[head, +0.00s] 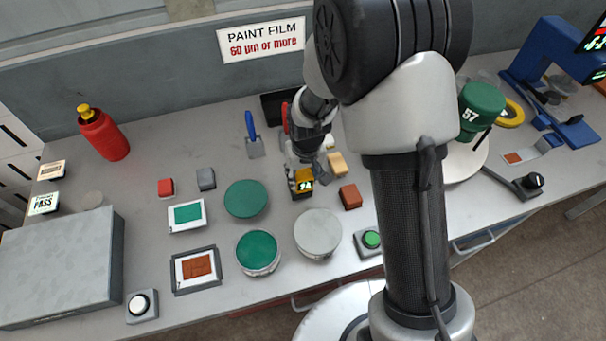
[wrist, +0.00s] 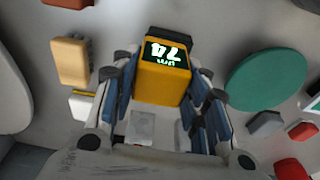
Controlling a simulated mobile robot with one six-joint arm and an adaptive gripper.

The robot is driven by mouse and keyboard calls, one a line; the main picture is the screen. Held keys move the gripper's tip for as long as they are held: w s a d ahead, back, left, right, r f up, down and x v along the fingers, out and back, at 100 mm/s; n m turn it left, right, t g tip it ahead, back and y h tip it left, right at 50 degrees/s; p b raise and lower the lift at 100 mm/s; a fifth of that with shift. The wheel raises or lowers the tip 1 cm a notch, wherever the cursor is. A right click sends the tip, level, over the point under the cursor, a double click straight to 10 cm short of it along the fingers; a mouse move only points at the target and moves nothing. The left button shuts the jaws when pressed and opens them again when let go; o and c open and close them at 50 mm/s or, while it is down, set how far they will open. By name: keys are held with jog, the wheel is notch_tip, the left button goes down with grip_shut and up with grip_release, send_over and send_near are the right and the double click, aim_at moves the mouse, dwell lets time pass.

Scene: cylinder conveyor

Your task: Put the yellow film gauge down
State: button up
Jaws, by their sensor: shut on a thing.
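The yellow film gauge (head: 304,182) is a small block with a dark, lit display of green-white digits. In the wrist view the gauge (wrist: 162,82) sits between the two blue-lined fingers, its display towards the camera. My gripper (head: 301,178) is shut on it; the fingers also show in the wrist view (wrist: 163,90). The gauge is low over the grey bench (head: 215,280), between the green disc (head: 246,199) and the tan block (head: 337,163). I cannot tell whether its underside touches the bench.
A brown block (head: 350,196) and a grey disc (head: 318,233) are close by. A second green disc (head: 258,251), framed paint samples (head: 187,214) and a green button (head: 371,240) lie nearer the front. A blue-handled scraper (head: 253,136) lies behind. Little bare bench surrounds the gauge.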

jog(key=shift+f, duration=0.15)
jog(key=o, duration=0.9)
jog(key=shift+o, duration=0.2)
jog(key=s+d+r+p, duration=0.1)
jog(key=s+d+r, duration=0.15)
jog(key=r, duration=0.55)
jog(key=s+d+r+t+p, duration=0.1)
jog(key=s+r, duration=0.2)
jog(key=r, duration=0.5)
jog(key=s+d+r+p, duration=0.1)
jog(key=s+d+r, duration=0.15)
jog(key=r, duration=0.55)
jog(key=s+d+r+m+t, duration=0.1)
jog(key=s+r, duration=0.2)
jog(key=s, duration=0.4)
jog(key=s+d+r+m, duration=0.1)
jog(key=s+d+r, duration=0.1)
jog(key=s, duration=0.6)
jog(key=shift+d+r+t, duration=0.3)
jog(key=shift+r+t, duration=0.1)
jog(key=shift+r, duration=0.3)
